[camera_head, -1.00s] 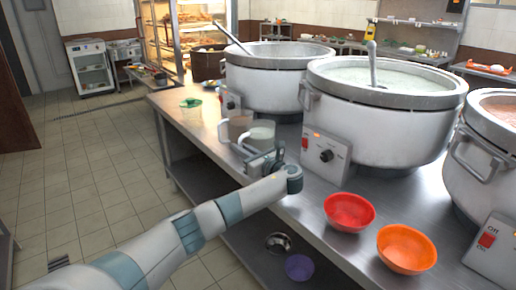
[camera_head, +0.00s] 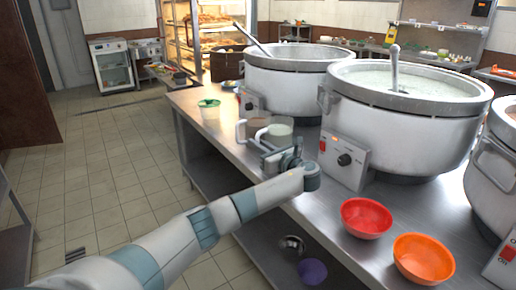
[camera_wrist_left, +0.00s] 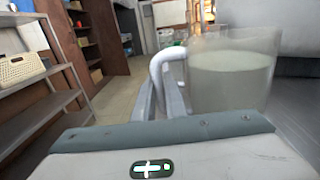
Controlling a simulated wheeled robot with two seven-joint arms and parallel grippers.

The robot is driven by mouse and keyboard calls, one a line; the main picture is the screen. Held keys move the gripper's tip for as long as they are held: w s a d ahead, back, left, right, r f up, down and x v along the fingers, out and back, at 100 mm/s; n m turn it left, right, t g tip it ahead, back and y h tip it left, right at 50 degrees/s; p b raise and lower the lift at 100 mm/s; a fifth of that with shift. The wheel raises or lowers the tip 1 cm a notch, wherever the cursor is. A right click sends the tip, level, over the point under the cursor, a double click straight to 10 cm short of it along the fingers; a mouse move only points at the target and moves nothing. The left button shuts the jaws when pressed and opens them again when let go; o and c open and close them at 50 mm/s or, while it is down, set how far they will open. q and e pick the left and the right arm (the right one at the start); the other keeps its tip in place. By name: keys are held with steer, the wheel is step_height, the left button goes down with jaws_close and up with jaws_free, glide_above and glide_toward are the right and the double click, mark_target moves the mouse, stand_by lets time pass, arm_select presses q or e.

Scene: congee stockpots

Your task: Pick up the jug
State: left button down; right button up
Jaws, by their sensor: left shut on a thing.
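A clear jug with pale liquid (camera_head: 280,134) is near the left edge of the steel counter, in front of the large pots. It fills the right of the left wrist view (camera_wrist_left: 232,82), with its white handle (camera_wrist_left: 160,70) toward the left. My left gripper (camera_head: 272,158) is shut on the jug's handle; in the wrist view its fingers (camera_wrist_left: 165,100) sit at the handle. The jug looks upright. Its base is hidden by the gripper, so I cannot tell whether it touches the counter. My right gripper is in neither current view.
Large pots (camera_head: 290,85) and (camera_head: 400,125) with control boxes (camera_head: 343,160) stand close to the right. A red bowl (camera_head: 366,220) and an orange bowl (camera_head: 424,262) sit nearer. A green-lidded cup (camera_head: 209,112) stands behind. Open floor lies left.

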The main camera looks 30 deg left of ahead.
mark_target(259, 133)
arm_select(q)
steer(key=shift+r, duration=4)
arm_select(e)
steer(key=shift+f, duration=0.35)
arm_select(q)
steer(key=shift+r, duration=0.1)
arm_select(e)
steer(key=shift+f, duration=0.1)
